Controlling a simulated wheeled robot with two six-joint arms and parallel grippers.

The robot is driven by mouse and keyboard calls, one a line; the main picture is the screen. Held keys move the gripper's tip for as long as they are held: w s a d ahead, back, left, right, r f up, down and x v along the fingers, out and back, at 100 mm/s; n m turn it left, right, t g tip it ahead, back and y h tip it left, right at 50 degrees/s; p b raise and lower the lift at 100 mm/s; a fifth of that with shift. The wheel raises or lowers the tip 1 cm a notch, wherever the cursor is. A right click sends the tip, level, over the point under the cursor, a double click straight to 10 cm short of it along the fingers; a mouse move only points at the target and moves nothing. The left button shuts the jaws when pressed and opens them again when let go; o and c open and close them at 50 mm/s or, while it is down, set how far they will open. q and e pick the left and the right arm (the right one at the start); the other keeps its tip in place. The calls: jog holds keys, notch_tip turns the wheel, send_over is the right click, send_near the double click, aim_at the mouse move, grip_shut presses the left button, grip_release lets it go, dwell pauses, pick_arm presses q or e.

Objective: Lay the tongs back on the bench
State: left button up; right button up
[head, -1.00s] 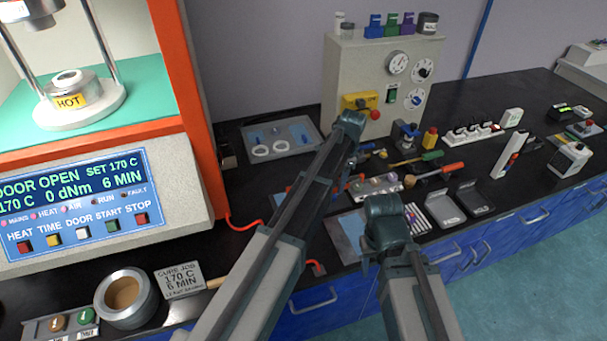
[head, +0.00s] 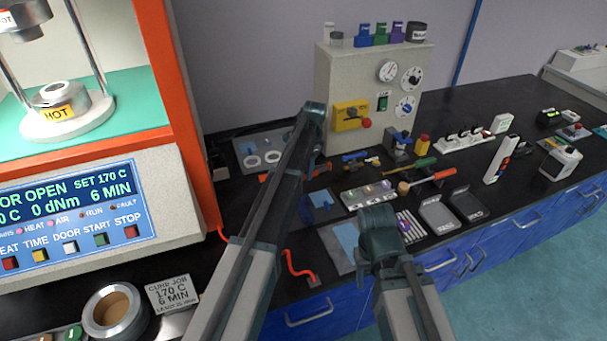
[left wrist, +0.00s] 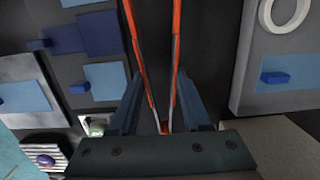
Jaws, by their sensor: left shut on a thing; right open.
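The tongs have two long orange-red arms (left wrist: 177,30) that run up the left wrist view, apart at the top and joined near the palm. My left gripper (left wrist: 160,78) is shut on them, its blue-grey fingers on both sides. In the head view an orange part of the tongs (head: 268,177) shows left of my left forearm; my arm hides the grip. The tongs are over the black bench (head: 480,125); I cannot tell whether they touch it. My right gripper (head: 366,266) is open and low over the bench front, its fingertips mostly hidden.
A grey tray with white rings (head: 243,148) lies behind the left arm. A grey control box (head: 340,80) stands at the back. A sample tray (head: 352,203), screwdrivers (head: 438,176) and dark trays (head: 438,222) crowd the middle. The orange-framed machine (head: 185,100) stands at left.

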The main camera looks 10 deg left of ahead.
pick_arm(q)
jog(key=shift+w+a+f+b, duration=0.2)
jog(key=shift+w+a, duration=0.25)
jog(key=shift+w+a+f+b, duration=0.15)
jog(key=shift+w+a+f, duration=0.05)
jog(key=shift+w+a, duration=0.25)
notch_tip(320, 180, down, 3)
jog(key=b, duration=0.3)
jog(key=shift+s+d+f, duration=0.1)
jog(key=shift+s+f, duration=0.05)
jog(key=shift+o, duration=0.7)
jog(key=o, duration=0.4)
